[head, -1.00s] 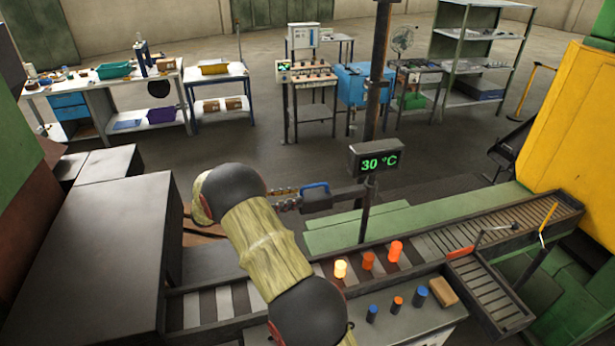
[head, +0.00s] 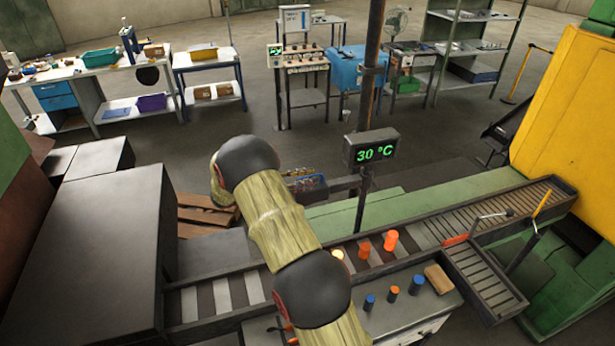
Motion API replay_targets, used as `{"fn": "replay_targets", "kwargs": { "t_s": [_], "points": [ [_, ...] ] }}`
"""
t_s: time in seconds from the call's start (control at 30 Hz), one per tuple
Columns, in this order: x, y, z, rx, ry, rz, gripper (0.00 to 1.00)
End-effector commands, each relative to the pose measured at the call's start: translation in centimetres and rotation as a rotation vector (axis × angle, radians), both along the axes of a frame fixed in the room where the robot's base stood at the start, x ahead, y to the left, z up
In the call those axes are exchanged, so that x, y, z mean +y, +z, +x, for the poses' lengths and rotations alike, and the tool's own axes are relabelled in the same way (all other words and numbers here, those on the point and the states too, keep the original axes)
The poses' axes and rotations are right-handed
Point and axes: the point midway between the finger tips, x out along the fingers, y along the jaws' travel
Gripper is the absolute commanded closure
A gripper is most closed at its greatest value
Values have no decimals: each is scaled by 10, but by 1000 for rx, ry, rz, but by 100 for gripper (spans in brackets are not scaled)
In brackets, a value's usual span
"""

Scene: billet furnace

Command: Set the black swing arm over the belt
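A dark bar (head: 343,184), which looks like the black swing arm, reaches left from the post (head: 362,205) below the green 30 °C display. Its left end runs toward my sleeved arm, and I cannot make out its tip. The belt (head: 222,296) runs from the dark furnace housing at the left toward the upper right; the bar lies on its far side. Orange billets (head: 391,240) and (head: 364,251) stand on the belt, and a bright yellow one (head: 338,254) is partly covered by my arm. My gripper is hidden behind my own arm.
A lever with a red end (head: 456,239) crosses the belt near the side chute (head: 485,283). Small blue and orange cylinders (head: 394,291) and a tan block (head: 438,278) stand on the near cabinet.

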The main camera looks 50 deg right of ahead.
Motion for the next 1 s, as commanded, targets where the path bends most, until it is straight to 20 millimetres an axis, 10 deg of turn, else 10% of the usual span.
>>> {"fn": "replay_targets", "kwargs": {
  "t_s": [1.0],
  "points": [
    [-1, 0, -1, 1, 0, 0, 100]
  ]
}}
